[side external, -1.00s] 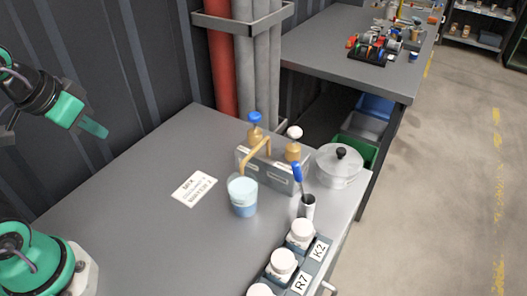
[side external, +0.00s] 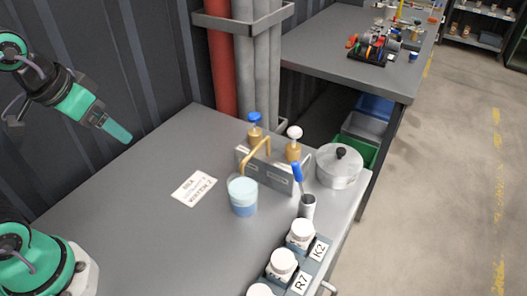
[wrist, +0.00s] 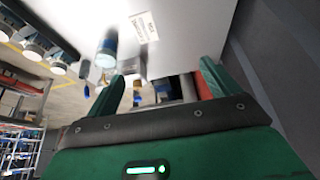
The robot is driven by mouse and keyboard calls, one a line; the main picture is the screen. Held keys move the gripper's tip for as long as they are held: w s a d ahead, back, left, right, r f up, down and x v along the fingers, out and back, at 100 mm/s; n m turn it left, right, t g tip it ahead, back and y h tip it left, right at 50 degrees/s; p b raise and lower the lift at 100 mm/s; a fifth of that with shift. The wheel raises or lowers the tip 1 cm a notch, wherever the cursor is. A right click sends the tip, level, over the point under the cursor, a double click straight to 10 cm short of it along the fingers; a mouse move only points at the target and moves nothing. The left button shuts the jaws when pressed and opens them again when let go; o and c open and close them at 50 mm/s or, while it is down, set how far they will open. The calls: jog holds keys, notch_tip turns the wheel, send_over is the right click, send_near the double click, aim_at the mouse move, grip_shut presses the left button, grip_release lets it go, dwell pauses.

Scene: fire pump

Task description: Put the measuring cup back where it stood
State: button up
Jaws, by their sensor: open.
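The measuring cup (side external: 242,197) appears to be the clear cup with blue liquid. It stands upright on the grey bench, in front of a grey rack, and shows in the wrist view (wrist: 107,48) at upper left. My gripper (side external: 119,131) is in the air left of the cup, well apart from it. In the wrist view its two green fingers (wrist: 162,78) are spread with nothing held between them. A white printed card (side external: 194,188) lies flat on the bench left of the cup; it also shows in the wrist view (wrist: 146,27).
A lidded pot (side external: 339,167) stands at the right edge. White-capped jars (side external: 283,265) line the front right. The bench left of the card is clear.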

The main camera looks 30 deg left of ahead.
jog(key=w+d+m+g, duration=0.1)
jog(key=w+d, duration=0.3)
jog(key=w, duration=0.1)
jog(key=m+g, duration=0.2)
jog(key=g, duration=0.2)
send_over(243, 174)
jog(key=shift+w+a+f, duration=0.1)
jog(key=shift+w+f, duration=0.05)
jog(key=shift+f, duration=2.4)
jog(key=shift+w+a+f, duration=0.1)
jog(key=shift+f, duration=2.45)
jog(key=shift+f, duration=3.9)
jog(key=c, duration=1.3)
